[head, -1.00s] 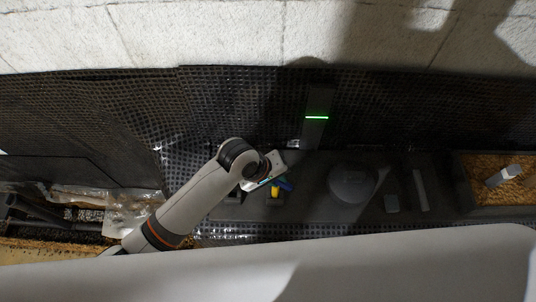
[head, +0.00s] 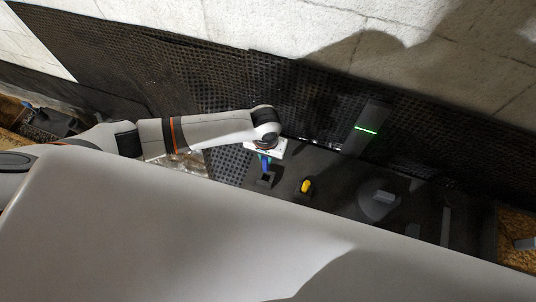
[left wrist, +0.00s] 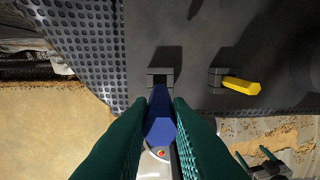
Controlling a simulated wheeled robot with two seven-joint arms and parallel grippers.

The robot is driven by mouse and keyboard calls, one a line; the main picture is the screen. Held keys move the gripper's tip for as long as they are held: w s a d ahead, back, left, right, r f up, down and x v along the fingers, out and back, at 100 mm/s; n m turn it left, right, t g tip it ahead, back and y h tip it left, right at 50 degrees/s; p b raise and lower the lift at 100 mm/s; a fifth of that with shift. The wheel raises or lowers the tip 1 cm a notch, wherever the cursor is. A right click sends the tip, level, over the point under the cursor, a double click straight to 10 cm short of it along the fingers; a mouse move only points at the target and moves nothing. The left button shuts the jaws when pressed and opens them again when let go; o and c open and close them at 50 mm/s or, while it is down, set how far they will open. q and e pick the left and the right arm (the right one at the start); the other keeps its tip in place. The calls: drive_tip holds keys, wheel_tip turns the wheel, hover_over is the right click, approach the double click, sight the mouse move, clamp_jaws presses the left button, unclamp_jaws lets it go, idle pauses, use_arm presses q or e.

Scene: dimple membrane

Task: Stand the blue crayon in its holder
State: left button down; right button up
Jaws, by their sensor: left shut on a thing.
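My left gripper (head: 265,155) is shut on the blue crayon (head: 265,164). In the left wrist view the blue crayon (left wrist: 159,122) sits between the green fingers, its far end pointing at a small grey holder (left wrist: 163,71). The holder's dark opening shows just past the crayon's end. In the head view the crayon points down, close above the holder (head: 265,179). I cannot tell whether its tip touches or enters the opening. A small dark two-pronged shape (left wrist: 262,167) at the wrist view's lower right may be my right gripper; its jaws are unclear.
A yellow crayon (left wrist: 241,86) is in a second grey holder (left wrist: 217,74), right of the first. It also shows in the head view (head: 306,185). Farther right are a round grey item (head: 377,205) and a tray of brown grains (head: 513,226). A post with a green light (head: 366,130) stands behind.

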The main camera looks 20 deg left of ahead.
sight(266, 169)
use_arm(q)
drive_tip(key=shift+r+p, duration=0.25)
drive_tip(key=shift+p, duration=0.2)
drive_tip(key=shift+f+b, duration=1.8)
drive_tip(key=shift+f, duration=1.3)
drive_tip(key=shift+r, duration=0.2)
drive_tip(key=shift+p, duration=0.3)
drive_tip(key=shift+p, duration=0.65)
drive_tip(key=shift+f+b, duration=0.9)
drive_tip(key=shift+f, duration=0.85)
drive_tip(key=shift+p, duration=0.6)
drive_tip(key=shift+f+b, duration=0.45)
drive_tip(key=shift+f, duration=0.3)
